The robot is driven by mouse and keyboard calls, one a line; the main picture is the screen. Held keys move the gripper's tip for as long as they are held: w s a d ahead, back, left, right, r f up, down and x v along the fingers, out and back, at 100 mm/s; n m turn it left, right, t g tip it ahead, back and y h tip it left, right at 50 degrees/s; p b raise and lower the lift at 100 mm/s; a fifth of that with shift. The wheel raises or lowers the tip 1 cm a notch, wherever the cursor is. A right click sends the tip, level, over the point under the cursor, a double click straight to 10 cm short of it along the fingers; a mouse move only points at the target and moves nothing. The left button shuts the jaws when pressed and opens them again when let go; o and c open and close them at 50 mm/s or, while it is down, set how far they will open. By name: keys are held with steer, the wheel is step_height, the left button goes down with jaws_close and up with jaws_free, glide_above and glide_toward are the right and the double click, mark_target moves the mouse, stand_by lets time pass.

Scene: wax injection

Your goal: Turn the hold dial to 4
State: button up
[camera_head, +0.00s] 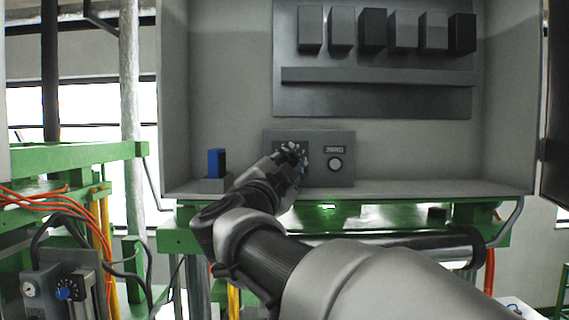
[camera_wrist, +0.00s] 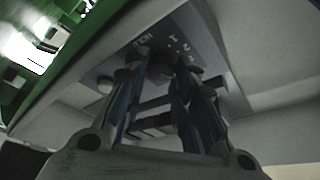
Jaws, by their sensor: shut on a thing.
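A grey control box (camera_head: 345,178) stands on the cabinet shelf. My gripper (camera_head: 292,153) is at the left half of its front face and covers the dial there. In the wrist view the fingers (camera_wrist: 160,68) are shut around the dial beside a label that appears to read HOLD (camera_wrist: 141,41). White scale marks (camera_wrist: 180,45) show near the fingertips. The dial is mostly hidden between the fingers, and its pointer setting cannot be read.
A pale round knob (camera_head: 335,164) sits under a small display (camera_head: 335,149) on the box's right half. A blue block (camera_head: 216,162) stands left of the box. Grey and black blocks (camera_head: 403,32) line the back panel above. The shelf (camera_head: 430,188) right of the box is clear.

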steer(key=o, duration=1.1)
steer(key=shift+c, duration=0.2)
steer(key=shift+s, duration=0.1)
steer(key=v, duration=1.2)
